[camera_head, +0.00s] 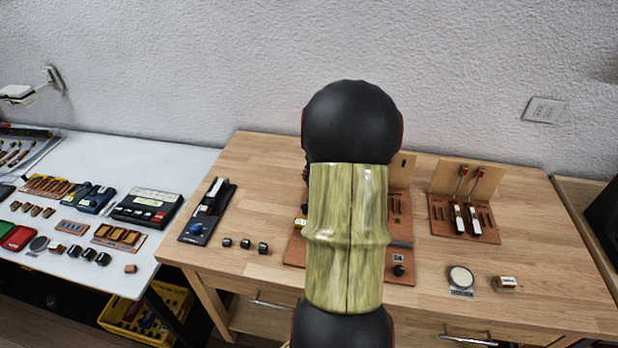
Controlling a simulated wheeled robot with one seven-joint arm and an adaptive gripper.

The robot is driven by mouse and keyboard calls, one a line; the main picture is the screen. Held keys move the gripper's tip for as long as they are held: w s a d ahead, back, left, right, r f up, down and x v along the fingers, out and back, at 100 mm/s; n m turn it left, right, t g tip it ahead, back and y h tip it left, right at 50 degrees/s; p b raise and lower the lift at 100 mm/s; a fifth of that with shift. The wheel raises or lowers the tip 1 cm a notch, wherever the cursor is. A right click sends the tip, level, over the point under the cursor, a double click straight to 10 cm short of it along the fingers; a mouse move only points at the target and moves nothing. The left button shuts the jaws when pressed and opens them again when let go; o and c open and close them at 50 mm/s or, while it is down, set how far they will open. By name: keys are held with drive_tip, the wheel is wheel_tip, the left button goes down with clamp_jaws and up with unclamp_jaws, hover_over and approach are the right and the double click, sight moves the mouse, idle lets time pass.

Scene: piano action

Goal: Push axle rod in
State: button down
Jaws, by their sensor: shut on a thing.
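My own arm link (346,235), olive with black joints, stands in front of the middle of the wooden table and hides most of what is there. My gripper is hidden behind it, so its fingers and what they hold do not show. A reddish-brown board (398,275) shows on both sides of the arm, with an upright wooden panel (402,170) at its back. A short dark grey bar (400,244) sticks out right of the arm over the board; I cannot tell whether it is the axle rod.
A second board (440,225) with two white-and-black levers stands right. A round pad (461,278) and a small block (507,284) lie in front. Left are a black tool stand (207,212) and small black knobs (245,244). A white table (110,268) holds tools.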

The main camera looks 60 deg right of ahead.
drive_tip(key=c, duration=1.8)
unclamp_jaws()
drive_tip(key=shift+r, duration=0.15)
drive_tip(key=v, duration=1.1)
drive_tip(key=shift+s+r, duration=0.2)
drive_tip(key=shift+r, duration=0.1)
